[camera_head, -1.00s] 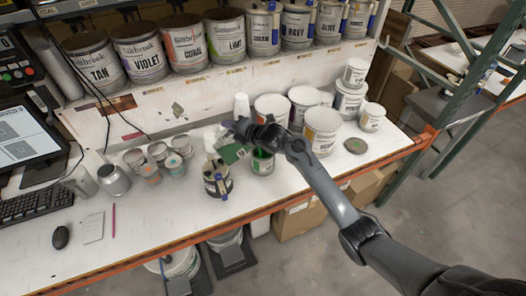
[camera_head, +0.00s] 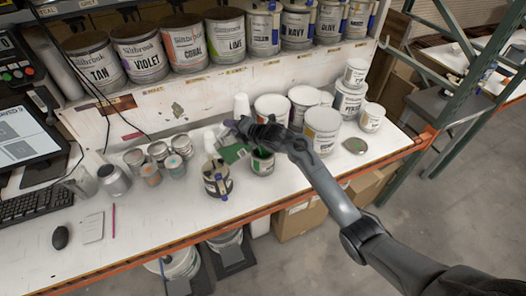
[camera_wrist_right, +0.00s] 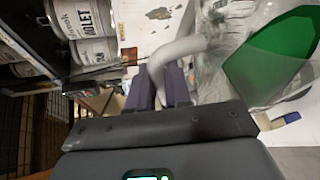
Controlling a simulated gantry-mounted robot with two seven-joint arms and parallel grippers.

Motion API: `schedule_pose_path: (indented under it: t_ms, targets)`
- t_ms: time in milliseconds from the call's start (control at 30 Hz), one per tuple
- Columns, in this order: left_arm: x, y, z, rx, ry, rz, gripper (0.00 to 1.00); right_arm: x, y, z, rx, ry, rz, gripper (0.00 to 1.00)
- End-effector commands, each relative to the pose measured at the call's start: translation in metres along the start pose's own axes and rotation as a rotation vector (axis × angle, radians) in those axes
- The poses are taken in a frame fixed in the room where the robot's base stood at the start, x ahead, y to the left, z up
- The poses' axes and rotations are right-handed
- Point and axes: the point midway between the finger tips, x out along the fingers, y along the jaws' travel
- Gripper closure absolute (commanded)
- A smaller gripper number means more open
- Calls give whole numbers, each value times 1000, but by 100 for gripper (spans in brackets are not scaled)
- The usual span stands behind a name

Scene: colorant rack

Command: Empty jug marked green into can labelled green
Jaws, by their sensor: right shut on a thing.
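The jug (camera_head: 234,153) shows a green patch and is tilted, its mouth side toward a small open can (camera_head: 263,166) with green at its inner rim. In the right wrist view the jug (camera_wrist_right: 270,60) is clear-walled with a large green area; I cannot tell whether that is liquid or marking. My right gripper (camera_head: 246,129) is above and behind the can. Its fingers (camera_wrist_right: 160,88) are shut on the jug's grey handle. The can's label is too small to read. I cannot see a stream between jug and can. My left gripper is out of view.
A dark-topped can (camera_head: 217,184) with a blue-handled brush stands just left of the can. White pails (camera_head: 322,128) stand to the right and behind. Small tins (camera_head: 158,151) are at the left. A round lid (camera_head: 354,146) lies at the right. The front bench edge is clear.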

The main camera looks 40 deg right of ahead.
Motion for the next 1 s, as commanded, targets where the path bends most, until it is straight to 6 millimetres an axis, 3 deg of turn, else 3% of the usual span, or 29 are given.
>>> schedule_pose_path:
  t_ms: [1000]
  targets:
    - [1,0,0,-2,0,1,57,-2,-1,7,30,5,15,100]
